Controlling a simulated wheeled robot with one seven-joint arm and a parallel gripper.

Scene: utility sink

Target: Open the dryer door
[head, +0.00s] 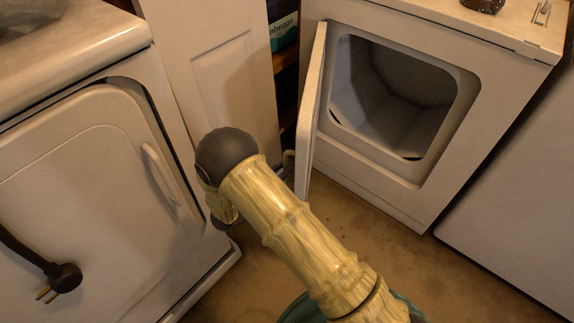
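A white front-loading machine (455,160), which looks like the dryer, stands at the back right in the head view. Its door (311,115) is swung wide open to the left and shows nearly edge-on. The square opening and the pale drum (390,95) inside are exposed, and no laundry shows in it. A handle (288,160) shows on the door's outer side. My arm reaches up from the bottom, with its dark joint left of the open door. My gripper is hidden behind or below that joint, so its fingers and any contact with the door do not show.
A second white machine (90,190) on the left has its door shut, with a vertical handle (160,175). A black plug (65,277) hangs before it. A panelled white cabinet door (225,85) stands between the machines. Brown floor (380,235) is clear before the open machine.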

